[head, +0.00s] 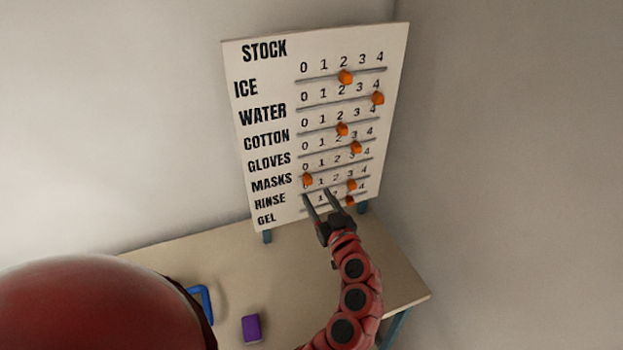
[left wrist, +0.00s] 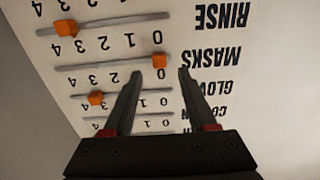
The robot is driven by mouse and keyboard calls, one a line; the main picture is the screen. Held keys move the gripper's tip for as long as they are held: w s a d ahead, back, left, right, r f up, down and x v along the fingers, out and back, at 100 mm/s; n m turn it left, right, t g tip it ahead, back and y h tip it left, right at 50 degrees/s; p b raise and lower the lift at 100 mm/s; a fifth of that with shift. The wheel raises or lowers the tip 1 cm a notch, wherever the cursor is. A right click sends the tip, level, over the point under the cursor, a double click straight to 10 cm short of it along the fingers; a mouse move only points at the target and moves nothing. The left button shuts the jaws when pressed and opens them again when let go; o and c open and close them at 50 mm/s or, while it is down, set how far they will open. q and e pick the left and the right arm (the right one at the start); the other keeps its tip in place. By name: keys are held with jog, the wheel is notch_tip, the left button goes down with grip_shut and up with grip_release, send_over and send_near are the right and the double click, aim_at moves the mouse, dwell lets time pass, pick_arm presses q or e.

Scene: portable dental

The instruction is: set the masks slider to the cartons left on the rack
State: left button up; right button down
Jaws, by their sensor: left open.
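The stock board (head: 240,130) stands upright at the back of the table, with labelled slider rows. The orange masks knob (head: 307,180) is at the left end of its track, at 0. Contact with the board cannot be told. No rack with cartons is recognisable. My right gripper is not in view.
The rinse knob (head: 351,186) and gloves knob (head: 357,147), both near 3, are on neighbouring tracks. A purple box (head: 251,328) and a blue frame-like object (head: 205,302) are on the table (head: 235,262). Bare tabletop lies before the board; walls are behind it.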

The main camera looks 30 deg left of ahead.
aim_at(310, 183)
pick_arm(q)
jog(key=p+x, duration=0.1)
jog(key=x, duration=0.3)
jog(key=shift+w+a+r, duration=0.15)
jog(key=shift+w+a, duration=0.3)
jog(key=shift+a, duration=0.05)
grip_shut()
dwell(1.0)
